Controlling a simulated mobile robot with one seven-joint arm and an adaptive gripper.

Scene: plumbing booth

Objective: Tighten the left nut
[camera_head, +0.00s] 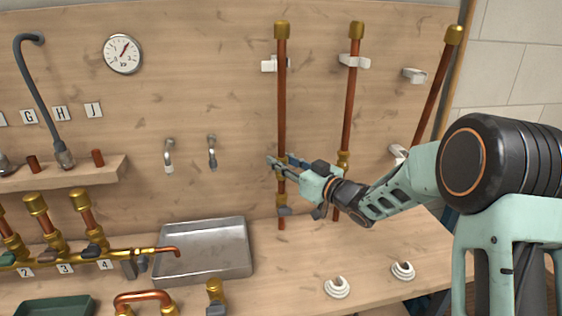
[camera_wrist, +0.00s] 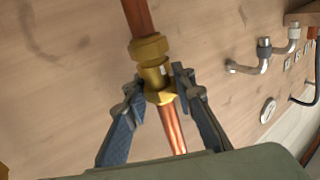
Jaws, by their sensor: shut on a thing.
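The left copper pipe (camera_head: 281,100) stands upright against the wooden back wall, with a brass fitting partway down. My gripper (camera_head: 277,164) reaches in from the right at that fitting and partly hides it. In the wrist view my gripper (camera_wrist: 160,84) has one finger on each side of the brass nut (camera_wrist: 160,97) and is shut on it. A wider brass collar (camera_wrist: 149,48) sits on the pipe just beyond the fingertips. Bare copper (camera_wrist: 173,130) runs from the nut back between the fingers.
A second copper pipe (camera_head: 348,110) with its own brass fitting (camera_head: 343,160) stands close to the right, near my wrist. A third pipe (camera_head: 437,85) leans farther right. A metal tray (camera_head: 205,272) lies lower left.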

